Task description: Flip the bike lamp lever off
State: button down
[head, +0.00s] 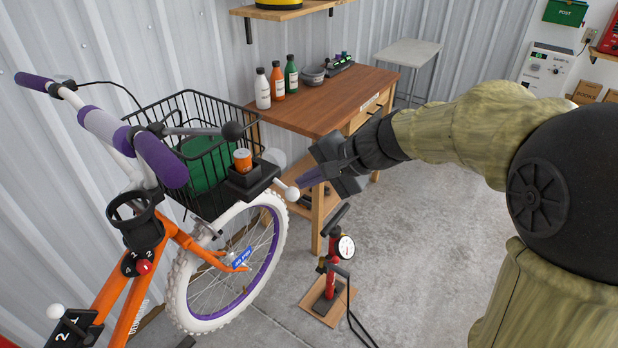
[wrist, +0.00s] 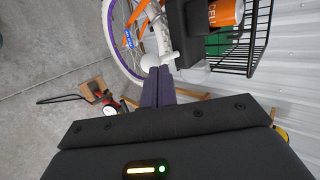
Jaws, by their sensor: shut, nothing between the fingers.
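The bike lamp (head: 252,182) is a black housing at the front of the bike's basket, with an orange cell (head: 242,160) standing in it. A short lever with a white ball knob (head: 291,194) sticks out from its right side. My gripper (head: 300,183) is shut and empty, its purple fingers pointing left, with the tips right beside the knob. In the wrist view the fingertips (wrist: 158,70) are just below the white knob (wrist: 149,62); I cannot tell whether they touch it. The black lamp housing (wrist: 188,35) and the orange cell (wrist: 225,12) show there at the top.
The orange bike (head: 170,235) with its black wire basket (head: 205,105) fills the left. A wooden workbench (head: 335,95) with bottles stands behind my gripper. A red floor pump (head: 329,270) stands on the floor below. The concrete floor at right centre is clear.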

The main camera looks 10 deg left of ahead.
jog(key=d+f+v, duration=0.1)
jog(key=v, duration=1.3)
jog(key=shift+s+f, duration=0.2)
jog(key=shift+s, duration=0.05)
jog(key=s+d+f+n+h+p, duration=0.2)
jog(key=s+d+f+h, duration=0.2)
jog(key=d+f, duration=0.2)
jog(key=s+d+f+n+h+p, duration=0.2)
jog(key=s+d+f+h, duration=0.3)
jog(key=f, duration=0.6)
jog(key=shift+s+d+h+p, duration=0.15)
jog(key=shift+d+h+p, duration=0.2)
jog(key=shift+p, duration=0.5)
